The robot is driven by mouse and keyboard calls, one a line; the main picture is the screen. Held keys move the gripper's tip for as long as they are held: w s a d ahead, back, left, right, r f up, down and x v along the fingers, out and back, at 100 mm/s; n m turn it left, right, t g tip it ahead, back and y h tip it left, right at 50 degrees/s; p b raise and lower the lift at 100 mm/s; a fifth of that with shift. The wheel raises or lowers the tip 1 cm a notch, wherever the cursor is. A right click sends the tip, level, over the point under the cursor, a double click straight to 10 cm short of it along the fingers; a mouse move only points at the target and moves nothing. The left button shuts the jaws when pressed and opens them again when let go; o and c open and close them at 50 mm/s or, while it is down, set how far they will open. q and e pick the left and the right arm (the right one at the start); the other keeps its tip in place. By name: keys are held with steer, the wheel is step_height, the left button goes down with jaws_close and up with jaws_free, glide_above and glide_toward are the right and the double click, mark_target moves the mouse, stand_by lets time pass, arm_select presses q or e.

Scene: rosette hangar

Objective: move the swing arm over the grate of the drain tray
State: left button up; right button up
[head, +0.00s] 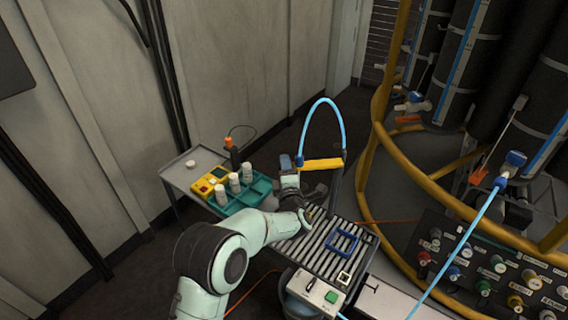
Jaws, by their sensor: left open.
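The swing arm (322,164) is a yellow bar at the top of a grey post (335,188). It points left from the post, with a light blue hose (324,100) looping above it. The drain tray's slatted metal grate (308,250) lies below, in front of the post. My left gripper (309,212) is open, low beside the post near the grate's far edge, below the yellow bar. It appears apart from the bar; my own wrist partly hides its fingers. My right gripper is out of view.
A blue rectangular frame (342,243) lies on the grate. A box with a green button (318,291) stands at the near edge. Left are a teal tray (250,193) with white bottles and a yellow meter (207,184). A yellow rail (437,190) and connector panel (470,262) stand right.

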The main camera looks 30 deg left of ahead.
arm_select(q)
steer(key=shift+x, duration=1.2)
jaws_close()
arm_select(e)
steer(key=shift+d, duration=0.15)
